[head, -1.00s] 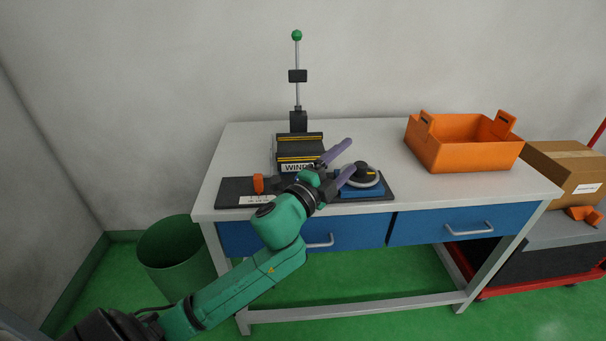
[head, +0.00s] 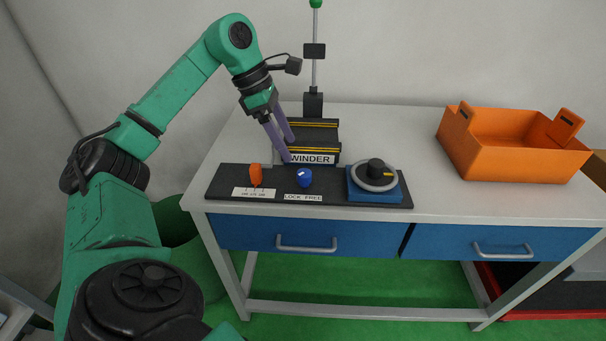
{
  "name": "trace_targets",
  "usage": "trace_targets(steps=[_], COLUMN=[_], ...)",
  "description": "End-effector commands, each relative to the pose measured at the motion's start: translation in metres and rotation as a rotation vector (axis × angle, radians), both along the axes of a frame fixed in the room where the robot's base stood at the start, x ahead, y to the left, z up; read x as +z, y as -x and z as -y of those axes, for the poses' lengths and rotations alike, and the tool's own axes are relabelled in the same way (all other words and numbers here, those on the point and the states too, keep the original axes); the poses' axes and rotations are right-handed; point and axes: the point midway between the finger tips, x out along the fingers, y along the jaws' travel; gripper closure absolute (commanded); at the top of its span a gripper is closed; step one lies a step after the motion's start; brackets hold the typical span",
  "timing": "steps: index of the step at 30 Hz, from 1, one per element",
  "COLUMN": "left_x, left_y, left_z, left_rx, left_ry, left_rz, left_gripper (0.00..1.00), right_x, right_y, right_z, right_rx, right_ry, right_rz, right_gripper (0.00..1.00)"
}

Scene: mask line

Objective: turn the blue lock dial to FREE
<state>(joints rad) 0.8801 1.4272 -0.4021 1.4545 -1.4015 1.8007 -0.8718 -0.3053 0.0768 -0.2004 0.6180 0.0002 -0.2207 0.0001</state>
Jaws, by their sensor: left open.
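The blue lock dial (head: 305,177) stands on the dark panel (head: 228,190) at the table's front edge, above a white label (head: 303,197) reading LOCK FREE. A pale mark shows on the dial, but which word it points to is too small to tell. My left gripper (head: 286,156) points down, open and empty, with its purple fingers behind and slightly left of the dial in the picture. The fingers appear apart from the dial. My right gripper is out of view.
An orange selector knob (head: 255,175) stands left of the dial. A grey ring dial (head: 374,176) on a blue base is to its right. The WINDER block (head: 309,146) and its upright rod (head: 314,70) are behind. An orange crate (head: 505,150) sits at right.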

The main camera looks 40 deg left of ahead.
Motion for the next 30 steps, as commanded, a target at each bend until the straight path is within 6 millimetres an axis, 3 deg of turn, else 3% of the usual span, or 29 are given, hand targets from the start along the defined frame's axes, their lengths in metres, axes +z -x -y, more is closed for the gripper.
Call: trace_targets(steps=[1, 3, 9, 20, 24, 26, 30], left_x=[-0.019, -0.036, -0.071, -0.079, -0.079, -0.079, -0.079], left_y=[-0.003, -0.007, -0.017, -0.020, -0.020, -0.020, -0.020], left_z=[0.004, 0.010, 0.023, 0.027, 0.027, 0.027, 0.027], left_rx=[-0.002, -0.002, -0.001, -0.001, -0.001, -0.001, 0.001], left_ry=[-0.001, 0.000, 0.002, 0.002, 0.002, 0.002, 0.003], left_rz=[-0.004, -0.004, -0.001, 0.002, 0.002, 0.002, 0.002], left_gripper=[0.26, 0.26, 0.26, 0.26, 0.79, 1.00, 1.00], right_x=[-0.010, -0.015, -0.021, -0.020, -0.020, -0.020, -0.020], right_y=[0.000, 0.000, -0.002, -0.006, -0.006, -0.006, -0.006], right_z=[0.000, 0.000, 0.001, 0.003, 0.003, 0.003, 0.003], right_rx=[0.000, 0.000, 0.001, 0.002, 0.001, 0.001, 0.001], right_ry=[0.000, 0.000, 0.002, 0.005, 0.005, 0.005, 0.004], right_rz=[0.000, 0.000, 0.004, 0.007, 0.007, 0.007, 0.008], right_gripper=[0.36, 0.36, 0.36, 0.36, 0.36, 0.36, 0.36])
